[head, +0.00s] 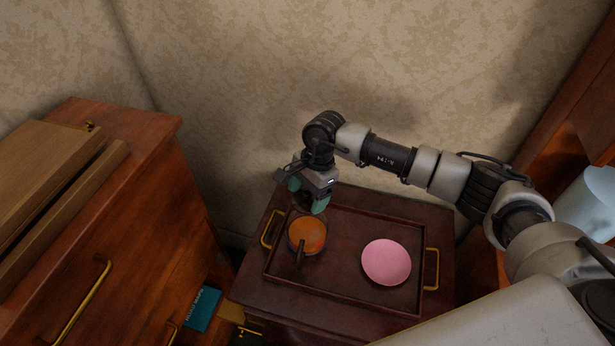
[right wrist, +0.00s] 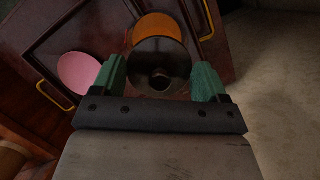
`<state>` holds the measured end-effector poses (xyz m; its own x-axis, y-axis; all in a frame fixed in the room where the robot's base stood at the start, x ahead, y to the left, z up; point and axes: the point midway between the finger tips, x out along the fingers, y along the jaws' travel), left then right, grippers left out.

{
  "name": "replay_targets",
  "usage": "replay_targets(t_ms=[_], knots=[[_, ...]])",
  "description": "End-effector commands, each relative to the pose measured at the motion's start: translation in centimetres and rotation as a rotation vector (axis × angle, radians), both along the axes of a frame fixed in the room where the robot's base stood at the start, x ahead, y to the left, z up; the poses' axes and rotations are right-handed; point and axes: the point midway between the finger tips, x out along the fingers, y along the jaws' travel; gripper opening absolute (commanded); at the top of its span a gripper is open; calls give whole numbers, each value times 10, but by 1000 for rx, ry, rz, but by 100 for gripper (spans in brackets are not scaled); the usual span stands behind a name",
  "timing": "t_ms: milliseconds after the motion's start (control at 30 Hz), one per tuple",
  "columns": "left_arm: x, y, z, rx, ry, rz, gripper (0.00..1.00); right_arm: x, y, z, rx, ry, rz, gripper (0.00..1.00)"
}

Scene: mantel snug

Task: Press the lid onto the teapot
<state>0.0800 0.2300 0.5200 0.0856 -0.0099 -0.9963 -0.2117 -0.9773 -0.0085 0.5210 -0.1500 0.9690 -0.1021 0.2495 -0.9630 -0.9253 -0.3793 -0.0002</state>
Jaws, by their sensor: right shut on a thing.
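The teapot (head: 308,236) shows as a round vessel with an orange top face and a dark handle or spout toward the front. It stands on the left part of a dark tray. My right gripper (head: 308,196) is just behind and above it, fingers pointing down. In the right wrist view its green fingers (right wrist: 160,75) are shut on the lid, a dark round disc (right wrist: 160,52) with a knob between them. The lid overlaps part of the orange teapot (right wrist: 157,22); whether they touch cannot be told. In the head view the lid is mostly hidden. My left gripper is not in view.
A pink plate (head: 386,262) lies on the right of the tray (head: 345,300), which has brass handles and sits on a dark wooden cabinet. A wooden chest (head: 150,220) stands at left, with a teal book (head: 202,308) low beside it. The patterned wall is behind.

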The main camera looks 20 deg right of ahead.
Motion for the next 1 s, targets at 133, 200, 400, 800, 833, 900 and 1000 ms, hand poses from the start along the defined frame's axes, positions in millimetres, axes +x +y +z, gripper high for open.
replay_targets(t_ms=[133,200,400,800,833,900,1000], knots=[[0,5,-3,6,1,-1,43,0,0,-5,0,1,-4,52],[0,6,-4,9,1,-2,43,0,0,-9,0,1,-4,52],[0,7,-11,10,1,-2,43,0,1,-26,1,2,-3,52],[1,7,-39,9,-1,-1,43,0,0,-62,-1,-1,-1,52],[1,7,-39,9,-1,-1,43,0,0,-63,0,-1,-1,52],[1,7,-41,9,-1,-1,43,0,0,-64,0,-1,-1,52],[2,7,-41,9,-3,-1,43,0,0,-64,0,-1,-1,52]])
